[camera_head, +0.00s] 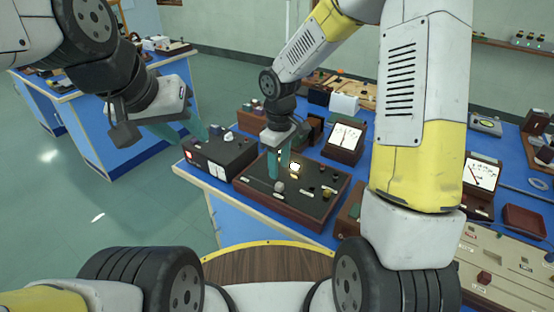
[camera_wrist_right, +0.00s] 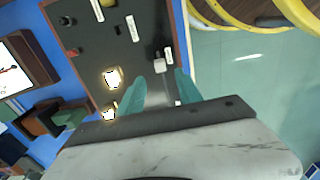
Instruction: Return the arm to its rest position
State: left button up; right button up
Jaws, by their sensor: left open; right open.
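My right gripper (camera_head: 278,172) is open and empty, pointing down over a black panel in a wooden frame (camera_head: 318,207) on the blue bench. A pale knob (camera_head: 279,187) on the panel shows just beyond its fingertips; I cannot tell whether they touch it. In the right wrist view the open teal fingers (camera_wrist_right: 170,74) point toward the same knob (camera_wrist_right: 159,62), with glowing lamps (camera_wrist_right: 112,78) to their left. My left gripper (camera_head: 190,129) is open and empty, held out over the floor and bench edge at the left.
A black box with meters (camera_head: 220,152) stands left of the panel. A dial meter (camera_head: 345,138) and a white box (camera_head: 344,104) stand behind it. Another bench (camera_head: 130,135) stands at left, with open floor between.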

jog(key=shift+r, duration=0.65)
jog(key=shift+r, duration=0.15)
jog(key=s+d+r+m+t+y, duration=0.1)
jog(key=s+d+r+m+t, duration=0.2)
jog(key=s+d+r+m, duration=0.2)
jog(key=s+d+r+m+t+y, duration=0.1)
jog(key=s+d+r+m+t, duration=0.2)
jog(key=s+r, duration=0.8)
notch_tip(320, 180, up, 4)
jog(key=shift+s+d+r+m, duration=0.15)
jog(key=shift+s+d+m, duration=0.15)
jog(key=shift+d+m, duration=0.85)
